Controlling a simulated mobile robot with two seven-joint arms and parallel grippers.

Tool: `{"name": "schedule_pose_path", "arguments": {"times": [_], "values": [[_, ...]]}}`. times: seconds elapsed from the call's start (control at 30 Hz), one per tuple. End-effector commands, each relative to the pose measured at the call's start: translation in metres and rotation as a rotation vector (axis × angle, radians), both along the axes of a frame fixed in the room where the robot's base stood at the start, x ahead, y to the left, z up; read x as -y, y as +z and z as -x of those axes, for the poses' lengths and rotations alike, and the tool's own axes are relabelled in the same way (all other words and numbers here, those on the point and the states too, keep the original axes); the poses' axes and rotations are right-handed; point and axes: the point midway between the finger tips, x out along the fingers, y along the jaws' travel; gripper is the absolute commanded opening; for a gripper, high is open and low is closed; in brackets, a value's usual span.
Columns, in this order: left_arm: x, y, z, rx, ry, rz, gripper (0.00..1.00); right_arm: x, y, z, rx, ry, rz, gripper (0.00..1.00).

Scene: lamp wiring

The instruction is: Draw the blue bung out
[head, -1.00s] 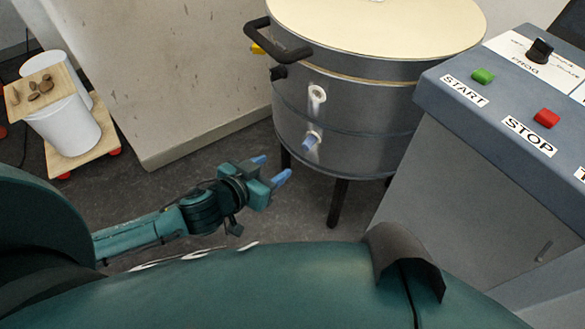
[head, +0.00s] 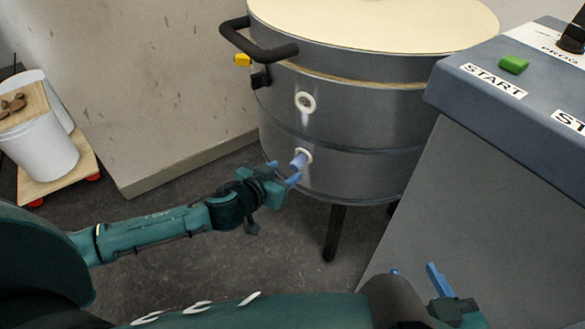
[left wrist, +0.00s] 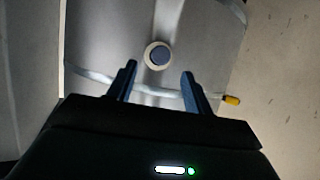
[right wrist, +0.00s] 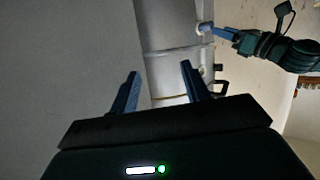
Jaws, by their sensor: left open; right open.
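The blue bung (head: 298,161) sits in the lower white-ringed hole on the side of the grey round kiln (head: 375,150). In the left wrist view the bung (left wrist: 159,56) shows end-on inside its pale ring, just beyond my fingertips and roughly between them. My left gripper (head: 283,173) is open with its blue fingers close to the bung; I cannot tell whether they touch it. The bung also shows in the right wrist view (right wrist: 204,27), beside the left fingers. My right gripper (head: 415,271) is open and empty, low at the front, well away from the kiln.
An upper white-ringed hole (head: 305,102) is in the kiln wall above the bung. A black handle (head: 258,42) and a yellow part (head: 242,60) stick out at left. The control box (head: 470,150) stands close on the right. A white bucket (head: 42,150) stands on a wheeled board at far left.

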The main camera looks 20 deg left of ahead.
Motion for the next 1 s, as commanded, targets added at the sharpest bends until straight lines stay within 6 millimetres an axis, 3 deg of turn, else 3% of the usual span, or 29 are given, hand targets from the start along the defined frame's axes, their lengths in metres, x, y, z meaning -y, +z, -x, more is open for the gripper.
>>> {"name": "schedule_pose_path", "arguments": {"times": [0.1, 0.3, 0.73, 1.0], "values": [[0.006, -0.009, -0.021, 0.004, -0.002, 0.0, 0.51, -0.001, -0.002, -0.002, 0.036, 0.001, -0.002, 0.47], [0.012, -0.019, -0.044, 0.001, -0.001, 0.001, 0.51, -0.002, -0.002, -0.004, 0.081, 0.004, -0.005, 0.47], [0.015, -0.022, -0.052, 0.0, -0.001, -0.001, 0.51, -0.002, 0.0, -0.005, 0.103, 0.005, -0.005, 0.47], [0.015, -0.022, -0.052, 0.0, -0.001, -0.001, 0.31, -0.002, 0.0, -0.005, 0.101, 0.005, -0.006, 0.47]]}}
